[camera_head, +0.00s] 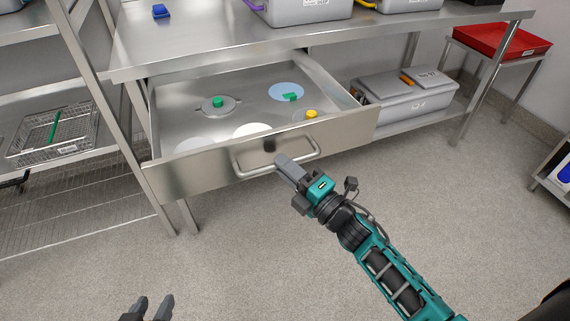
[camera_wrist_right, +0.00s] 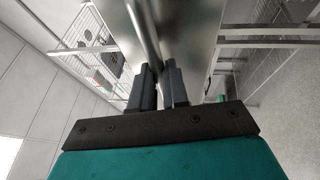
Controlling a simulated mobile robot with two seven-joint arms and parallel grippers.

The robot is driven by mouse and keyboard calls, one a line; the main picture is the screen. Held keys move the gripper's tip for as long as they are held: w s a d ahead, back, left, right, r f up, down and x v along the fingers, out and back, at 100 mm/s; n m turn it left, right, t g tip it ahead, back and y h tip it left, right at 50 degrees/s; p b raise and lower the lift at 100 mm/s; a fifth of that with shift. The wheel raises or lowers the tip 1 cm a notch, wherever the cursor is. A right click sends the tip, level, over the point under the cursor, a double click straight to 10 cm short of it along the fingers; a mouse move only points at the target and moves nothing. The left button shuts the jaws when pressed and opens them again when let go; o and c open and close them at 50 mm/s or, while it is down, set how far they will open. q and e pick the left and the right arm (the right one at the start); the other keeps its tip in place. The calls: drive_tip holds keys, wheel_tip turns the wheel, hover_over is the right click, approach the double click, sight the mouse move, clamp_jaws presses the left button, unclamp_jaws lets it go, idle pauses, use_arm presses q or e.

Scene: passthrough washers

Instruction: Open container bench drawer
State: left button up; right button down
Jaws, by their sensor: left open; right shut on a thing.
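The steel bench drawer (camera_head: 215,170) is pulled out from under the bench top, and its inside shows. Its bar handle (camera_head: 250,172) is on the front panel. My right gripper (camera_head: 283,160) is at the handle's lower right part and shut on it. In the right wrist view the handle bar (camera_wrist_right: 142,35) runs down to between the fingers of the right gripper (camera_wrist_right: 158,75). My left gripper (camera_head: 152,305) is open and empty at the bottom edge, low over the floor and away from the drawer.
Inside the drawer lie several discs and lids, one with a green knob (camera_head: 218,102) and a yellow-knobbed piece (camera_head: 311,114). Grey bins stand on the bench top (camera_head: 200,45). A lidded grey box (camera_head: 408,92) is on the lower shelf. A wire basket (camera_head: 55,135) is at left. The floor ahead is clear.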

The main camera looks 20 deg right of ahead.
drive_tip(key=shift+s, duration=0.1)
drive_tip(key=shift+d, duration=0.1)
drive_tip(key=c, duration=1.1)
unclamp_jaws()
drive_tip(key=v, duration=1.3)
